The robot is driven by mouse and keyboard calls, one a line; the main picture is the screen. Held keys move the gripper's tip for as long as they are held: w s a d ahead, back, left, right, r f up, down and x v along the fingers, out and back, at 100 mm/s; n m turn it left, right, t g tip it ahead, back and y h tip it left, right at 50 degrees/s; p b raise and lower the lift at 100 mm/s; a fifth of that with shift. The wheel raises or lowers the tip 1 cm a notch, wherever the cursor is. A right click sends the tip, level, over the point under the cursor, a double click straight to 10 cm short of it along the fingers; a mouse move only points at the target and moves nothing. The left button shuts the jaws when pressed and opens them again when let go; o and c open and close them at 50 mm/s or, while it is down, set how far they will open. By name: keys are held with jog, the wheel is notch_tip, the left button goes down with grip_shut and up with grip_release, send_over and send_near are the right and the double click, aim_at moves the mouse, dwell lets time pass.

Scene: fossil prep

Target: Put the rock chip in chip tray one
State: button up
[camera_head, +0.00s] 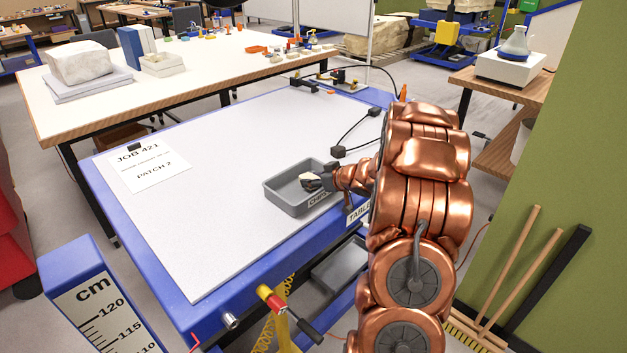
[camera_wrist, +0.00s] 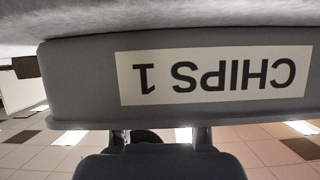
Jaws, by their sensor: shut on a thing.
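The rock chip (camera_head: 307,177) is a small pale piece at the tip of my gripper (camera_head: 312,181) in the head view. My gripper is shut on it. The chip appears over the right part of a grey open tray (camera_head: 284,204); its exact height over the tray floor I cannot tell. In the wrist view the tray's front wall (camera_wrist: 80,75) fills the upper part, with a label reading "CHIPS 1" upside down. The chip cannot be made out in the wrist view.
The tray stands on a large white-topped, blue-edged table (camera_head: 215,215) near its right edge. A paper sheet (camera_head: 150,172) reading "JOB 421" lies at the left. The table's middle is clear.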

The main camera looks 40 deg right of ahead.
aim_at(314, 189)
jog(key=shift+f, duration=0.3)
jog(key=shift+s+a+f, duration=0.15)
jog(key=shift+s+f, duration=0.1)
jog(key=shift+f, duration=0.5)
jog(key=o, duration=0.9)
jog(key=shift+f, duration=0.15)
jog(key=o, duration=0.3)
jog(key=shift+s+a+f, duration=0.1)
jog(key=shift+f, duration=0.2)
jog(key=shift+r, duration=0.35)
jog(key=v, duration=0.3)
jog(key=r+v, duration=0.1)
jog(key=v, duration=0.3)
jog(key=w+b+v, duration=0.1)
jog(key=v, duration=0.3)
jog(key=shift+d+r, duration=0.25)
jog(key=shift+r, duration=0.2)
jog(key=shift+s+r, duration=0.3)
jog(key=shift+s, duration=0.3)
